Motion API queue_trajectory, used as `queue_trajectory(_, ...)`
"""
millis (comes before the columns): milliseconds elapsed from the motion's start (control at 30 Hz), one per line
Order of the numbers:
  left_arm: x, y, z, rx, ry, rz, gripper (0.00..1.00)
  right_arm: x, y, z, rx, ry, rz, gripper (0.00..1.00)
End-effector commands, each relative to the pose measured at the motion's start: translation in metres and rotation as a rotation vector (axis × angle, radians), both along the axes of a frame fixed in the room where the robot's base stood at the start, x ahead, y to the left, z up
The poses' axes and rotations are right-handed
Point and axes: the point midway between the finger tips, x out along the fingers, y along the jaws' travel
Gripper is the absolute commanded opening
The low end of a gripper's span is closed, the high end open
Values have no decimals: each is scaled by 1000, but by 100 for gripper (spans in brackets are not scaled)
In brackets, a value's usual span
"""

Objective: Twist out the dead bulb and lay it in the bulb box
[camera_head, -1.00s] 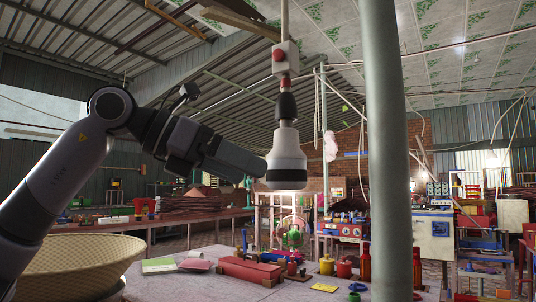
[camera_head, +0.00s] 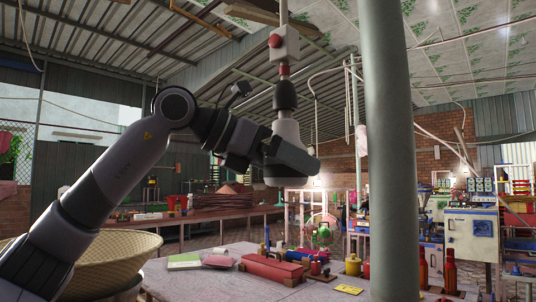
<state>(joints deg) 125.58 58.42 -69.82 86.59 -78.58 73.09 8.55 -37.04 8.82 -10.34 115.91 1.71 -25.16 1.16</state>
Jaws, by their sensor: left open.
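The bulb (camera_head: 285,130) hangs upright and unlit under a black socket (camera_head: 285,97), below a white box with a red button. It has a pale body and a wide lower end. My left gripper (camera_head: 300,158) is open at the bulb's wide part and hides its middle from the left. I cannot tell whether the fingers are around the bulb or only in front of it, or whether they touch it. My right gripper is not in view.
A thick grey-green post (camera_head: 390,150) stands right of the bulb. A woven basket (camera_head: 110,259) is at the lower left. The pale table (camera_head: 215,285) bears a green book (camera_head: 185,262), a yellow card (camera_head: 349,289) and small jars. Red bottles (camera_head: 450,273) stand right of the post.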

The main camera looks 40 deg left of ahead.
Motion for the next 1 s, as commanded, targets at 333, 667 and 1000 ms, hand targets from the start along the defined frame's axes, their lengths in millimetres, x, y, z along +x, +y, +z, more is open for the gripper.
queue_trajectory(333,8,-4,-4,-1,-1,1,100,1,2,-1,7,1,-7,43)
queue_trajectory(667,8,-4,-4,-1,-1,1,63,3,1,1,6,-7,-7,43)
queue_trajectory(1000,8,-4,-2,-2,1,-36,55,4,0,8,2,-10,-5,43)
